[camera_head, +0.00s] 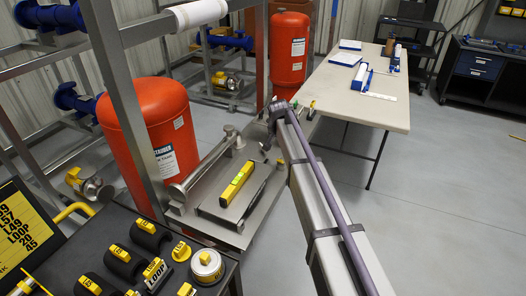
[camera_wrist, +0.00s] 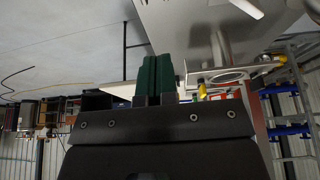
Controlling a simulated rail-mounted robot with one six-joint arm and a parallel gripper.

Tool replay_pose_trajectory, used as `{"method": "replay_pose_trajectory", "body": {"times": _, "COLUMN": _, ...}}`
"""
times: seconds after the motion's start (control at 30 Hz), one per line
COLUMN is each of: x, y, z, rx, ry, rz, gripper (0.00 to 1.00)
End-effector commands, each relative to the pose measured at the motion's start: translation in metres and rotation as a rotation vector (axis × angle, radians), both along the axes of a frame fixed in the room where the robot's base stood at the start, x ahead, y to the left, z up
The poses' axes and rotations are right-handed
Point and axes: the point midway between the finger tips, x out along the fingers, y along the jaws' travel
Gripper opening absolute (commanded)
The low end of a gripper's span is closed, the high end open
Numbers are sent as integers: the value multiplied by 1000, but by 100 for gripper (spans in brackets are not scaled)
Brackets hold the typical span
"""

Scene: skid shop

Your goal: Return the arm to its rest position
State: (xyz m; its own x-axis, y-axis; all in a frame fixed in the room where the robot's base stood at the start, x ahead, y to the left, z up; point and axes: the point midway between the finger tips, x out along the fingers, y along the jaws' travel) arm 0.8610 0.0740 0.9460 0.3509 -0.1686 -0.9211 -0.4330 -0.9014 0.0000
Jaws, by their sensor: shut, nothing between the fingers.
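My gripper (camera_wrist: 152,78) shows in the wrist view, with its two dark green fingers side by side and closed together. Nothing is held between them. In the head view my arm reaches from the bottom right up to the middle of the picture, with a purple cable along it. The gripper is not clearly made out there, beyond the far end of the arm. The wrist view is upside down, with the floor at the top.
A yellow level (camera_head: 237,184) lies on a metal skid left of my arm. Red tanks (camera_head: 155,140) (camera_head: 289,50) stand beside a steel frame. A white table (camera_head: 335,92) stands beyond the arm. A dark cart (camera_head: 205,281) holds labelled parts. Floor at right is clear.

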Motion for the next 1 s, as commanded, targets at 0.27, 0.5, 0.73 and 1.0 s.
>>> {"method": "replay_pose_trajectory", "body": {"times": 0.27, "x": 1, "y": -1, "z": 9, "rx": 0, "ry": 0, "rz": 0, "gripper": 0}}
{"method": "replay_pose_trajectory", "body": {"times": 0.5, "x": 1, "y": -1, "z": 9, "rx": -2, "ry": 1, "rz": 6, "gripper": 0}}
{"method": "replay_pose_trajectory", "body": {"times": 0.73, "x": -115, "y": -12, "z": 1, "rx": -31, "ry": 190, "rz": 262, "gripper": 0}}
{"method": "replay_pose_trajectory", "body": {"times": 1.0, "x": -354, "y": -56, "z": -4, "rx": 58, "ry": 387, "rz": 480, "gripper": 0}}
